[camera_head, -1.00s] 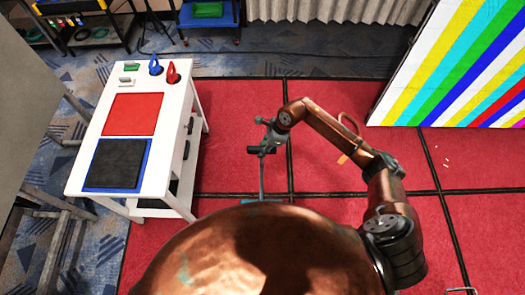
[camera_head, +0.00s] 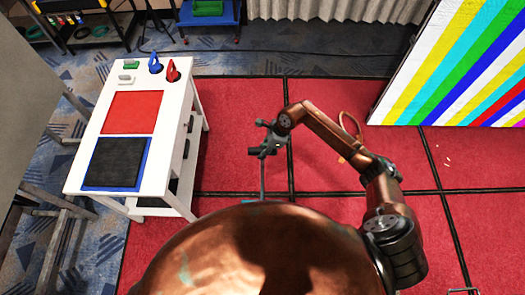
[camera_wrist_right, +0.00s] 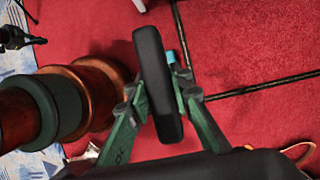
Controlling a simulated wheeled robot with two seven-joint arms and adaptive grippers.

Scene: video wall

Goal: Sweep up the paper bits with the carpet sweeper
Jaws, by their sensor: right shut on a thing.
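The paper bits (camera_head: 447,161) are small pale specks on the red carpet at the right in the head view. The carpet sweeper's thin grey handle (camera_head: 262,180) runs down from my right gripper (camera_head: 270,140). A bit of teal (camera_head: 262,201) at its lower end shows above my copper body, which hides the rest. In the right wrist view, my right gripper's green fingers (camera_wrist_right: 160,112) are shut on the sweeper's black grip (camera_wrist_right: 152,60). The sweeper is left of the paper bits, well apart from them. My left gripper is not in view.
A white table (camera_head: 122,145) with red and black panels stands at the left, with red, blue and green handled items at its far end. A striped video wall (camera_head: 455,70) stands at the back right. The red carpet between table and wall is mostly clear.

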